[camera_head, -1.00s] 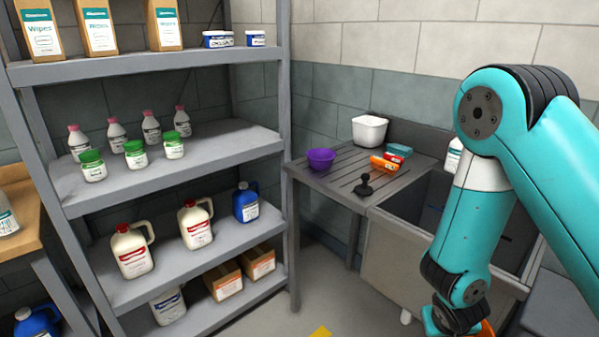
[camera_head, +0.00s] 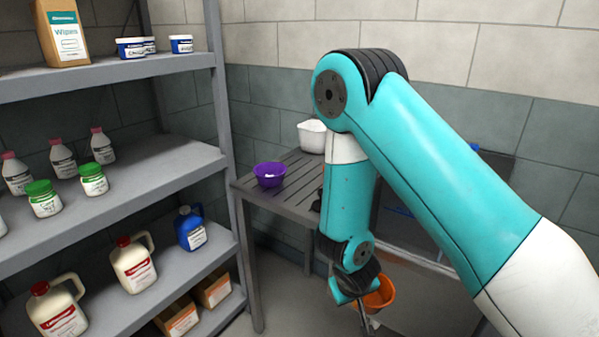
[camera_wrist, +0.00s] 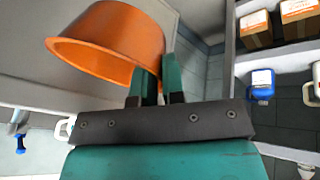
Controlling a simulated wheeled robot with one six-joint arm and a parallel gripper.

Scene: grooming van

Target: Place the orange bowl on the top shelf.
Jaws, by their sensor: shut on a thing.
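The orange bowl (camera_head: 380,294) hangs low in front of the sink bench in the head view, partly behind my arm. It fills the upper left of the wrist view (camera_wrist: 120,38), tilted there. My gripper (camera_wrist: 158,70) is shut on the bowl's rim. In the head view the gripper is mostly hidden by the wrist. The top shelf (camera_head: 120,70) is the highest board in view of the grey rack, at upper left. It is well above the bowl and to its left.
Lower shelves hold bottles, jars and jugs. A purple bowl (camera_head: 269,175) and a white container (camera_head: 312,136) are on the slatted bench (camera_head: 245,188).

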